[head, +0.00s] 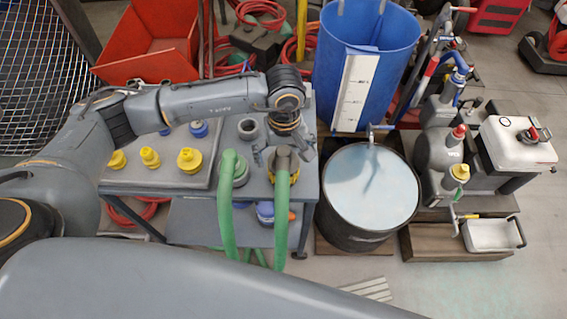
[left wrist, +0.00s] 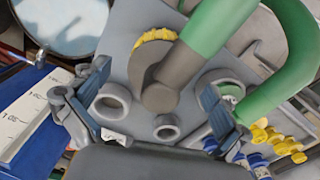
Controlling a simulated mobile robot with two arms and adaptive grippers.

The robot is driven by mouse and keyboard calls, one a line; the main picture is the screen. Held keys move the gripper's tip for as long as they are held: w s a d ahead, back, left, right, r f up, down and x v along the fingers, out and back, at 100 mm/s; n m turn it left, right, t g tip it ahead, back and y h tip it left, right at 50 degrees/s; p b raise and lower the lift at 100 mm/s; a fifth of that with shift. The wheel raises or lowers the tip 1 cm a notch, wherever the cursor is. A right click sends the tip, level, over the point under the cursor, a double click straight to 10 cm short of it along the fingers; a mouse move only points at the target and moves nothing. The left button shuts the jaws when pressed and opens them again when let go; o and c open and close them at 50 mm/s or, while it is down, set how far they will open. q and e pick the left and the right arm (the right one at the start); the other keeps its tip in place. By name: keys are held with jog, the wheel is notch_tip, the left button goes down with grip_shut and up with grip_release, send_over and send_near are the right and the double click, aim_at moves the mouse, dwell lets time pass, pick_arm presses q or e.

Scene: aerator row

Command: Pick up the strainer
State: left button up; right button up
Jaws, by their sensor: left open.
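My left gripper (head: 284,150) is open above the small grey table. Below it a green hose (head: 282,215) ends in a dark grey fitting with a yellow rim (head: 270,175). In the left wrist view this grey fitting (left wrist: 160,88) shows in front of the spread fingers of the left gripper (left wrist: 150,112), not between them. I cannot tell for sure which part is the strainer; this fitting is the closest match. A second green hose (head: 228,210) stands just to the left, in a grey ring. My right gripper is not in view.
Yellow caps (head: 190,160) and blue caps (head: 198,128) stand on the grey table (head: 308,185), left of the hoses. An open grey ring (head: 248,128) is near the gripper. A dark drum (head: 372,195) and a blue barrel (head: 390,55) stand close on the right.

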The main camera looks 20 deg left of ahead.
pick_arm(q)
notch_tip(320, 180, down, 2)
jog(key=shift+a+f, duration=0.1)
jog(key=shift+a, duration=0.05)
jog(key=shift+f, duration=0.15)
jog(key=c, duration=1.5)
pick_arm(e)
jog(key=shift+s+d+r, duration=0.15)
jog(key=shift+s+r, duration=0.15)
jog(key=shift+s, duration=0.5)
